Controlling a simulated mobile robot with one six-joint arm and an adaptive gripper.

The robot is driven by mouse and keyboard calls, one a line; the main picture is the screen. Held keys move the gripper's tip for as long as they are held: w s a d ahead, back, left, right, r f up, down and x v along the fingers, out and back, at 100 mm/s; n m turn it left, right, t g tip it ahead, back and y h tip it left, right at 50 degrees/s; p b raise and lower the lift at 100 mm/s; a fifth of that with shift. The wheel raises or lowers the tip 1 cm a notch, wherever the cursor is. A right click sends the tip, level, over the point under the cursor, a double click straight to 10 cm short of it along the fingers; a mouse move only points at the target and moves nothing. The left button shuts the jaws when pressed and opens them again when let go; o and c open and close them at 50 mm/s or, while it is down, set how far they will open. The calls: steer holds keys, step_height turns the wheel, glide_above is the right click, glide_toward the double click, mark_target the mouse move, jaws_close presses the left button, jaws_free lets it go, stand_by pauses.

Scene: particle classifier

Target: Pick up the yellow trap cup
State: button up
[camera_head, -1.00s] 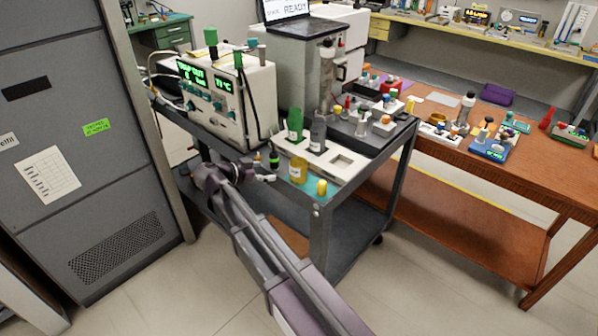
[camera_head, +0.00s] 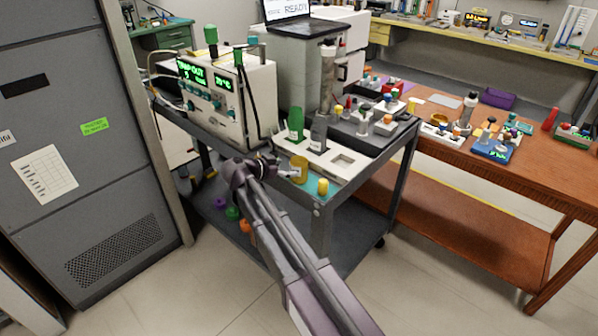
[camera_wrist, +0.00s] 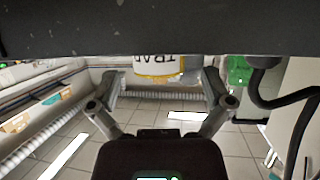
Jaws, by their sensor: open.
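The yellow trap cup (camera_head: 299,168) stands upright near the front corner of the cart top in the head view. In the wrist view the cup (camera_wrist: 158,66) shows a white label with inverted dark letters and a yellow band. Part of it is hidden by the dark bar across the top. My gripper (camera_head: 287,174) is just left of the cup in the head view. In the wrist view my gripper (camera_wrist: 161,88) is open, with one finger towards each side of the cup. I cannot tell whether a finger touches it.
A small yellow-capped item (camera_head: 322,187) stands just right of the cup. A white instrument (camera_head: 228,98) stands at the back left. A black cable (camera_wrist: 289,105) hangs at right.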

mark_target(299, 166)
steer(key=shift+b+x, duration=0.95)
steer(key=shift+x, duration=1.65)
steer(key=shift+d+r, duration=0.1)
steer(key=c, duration=0.9)
steer(key=shift+r, duration=0.2)
step_height(299, 166, up, 10)
steer(key=p, duration=1)
steer(key=shift+f, duration=0.2)
